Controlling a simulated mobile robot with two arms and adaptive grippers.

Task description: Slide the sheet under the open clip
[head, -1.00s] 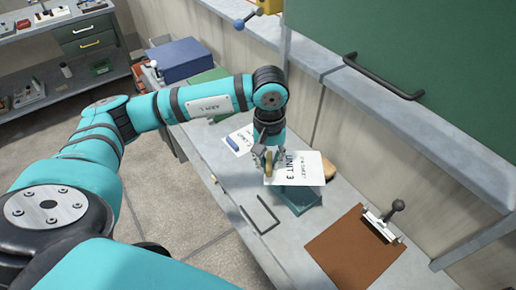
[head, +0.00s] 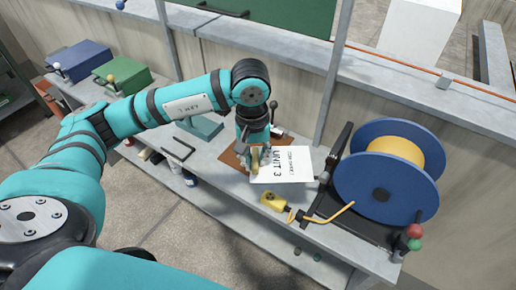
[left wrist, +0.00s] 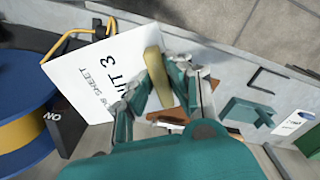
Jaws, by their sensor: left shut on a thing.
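My left gripper (head: 253,163) is shut on the edge of the white sheet (head: 284,166) marked "UNIT 3", with a tan strip between the fingers. The sheet is held about flat and juts out to the right of the gripper. In the left wrist view the sheet (left wrist: 95,75) is beside the fingers (left wrist: 158,88). The brown clipboard (head: 230,159) lies on the bench behind and below the gripper, mostly hidden by arm and sheet. Part of its clip (head: 277,131), with a dark knob, shows behind the sheet; I cannot tell how far it is open. My right gripper is out of view.
A blue reel (head: 355,180) with yellow cable stands right of the sheet. A yellow cable-end tool (head: 275,201) lies at the bench's front edge. A teal stand (head: 207,128) and a black U-shaped handle (head: 178,148) are left of the clipboard. A wall rises behind the bench.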

